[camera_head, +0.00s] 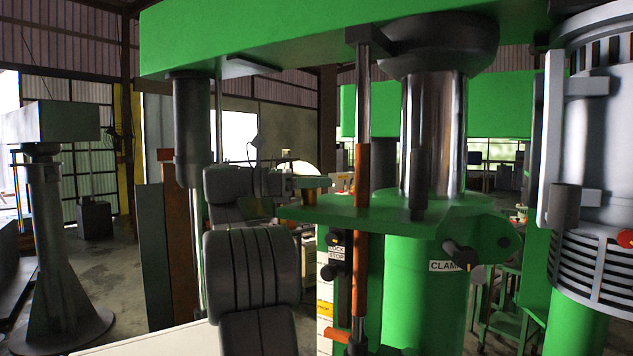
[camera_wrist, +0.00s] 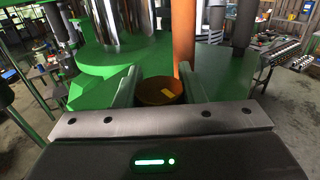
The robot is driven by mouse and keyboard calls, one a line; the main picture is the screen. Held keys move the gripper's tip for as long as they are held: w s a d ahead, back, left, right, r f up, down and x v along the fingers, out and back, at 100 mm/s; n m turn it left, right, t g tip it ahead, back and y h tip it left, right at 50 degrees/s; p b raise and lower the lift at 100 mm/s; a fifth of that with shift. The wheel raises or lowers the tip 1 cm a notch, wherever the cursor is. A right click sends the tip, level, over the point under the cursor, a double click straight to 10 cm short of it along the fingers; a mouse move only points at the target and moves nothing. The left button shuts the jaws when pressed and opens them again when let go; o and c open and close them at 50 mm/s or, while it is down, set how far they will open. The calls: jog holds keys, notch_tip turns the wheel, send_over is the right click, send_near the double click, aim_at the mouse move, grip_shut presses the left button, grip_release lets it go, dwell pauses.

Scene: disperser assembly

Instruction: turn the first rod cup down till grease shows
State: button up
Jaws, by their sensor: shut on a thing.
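My gripper (camera_wrist: 159,86) is shut around a round, orange-brown rod cup (camera_wrist: 171,82) in the wrist view, with one finger on each side. A small yellow patch shows on the cup's top; I cannot tell whether it is grease or a mark. The cup sits beside the foot of an upright orange rod (camera_wrist: 184,30), over a green plate. In the head view the same orange rod (camera_head: 361,190) runs down past the green plate (camera_head: 400,213). There my gripper reaches in from the left at plate height, and the cup is too small to make out clearly.
A steel column (camera_head: 434,130) rises from the green body, which carries a CLAMP label and knob (camera_head: 459,254). A green beam (camera_head: 320,38) spans overhead. A dark upright cylinder (camera_head: 192,130) stands left, a grey motor housing (camera_head: 610,180) right. A stop-button box (camera_head: 337,252) sits below the plate.

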jog(key=shift+s+f+m+g, duration=0.1)
jog(key=shift+m+g, duration=0.8)
jog(key=shift+g, duration=0.5)
jog(key=o, duration=1)
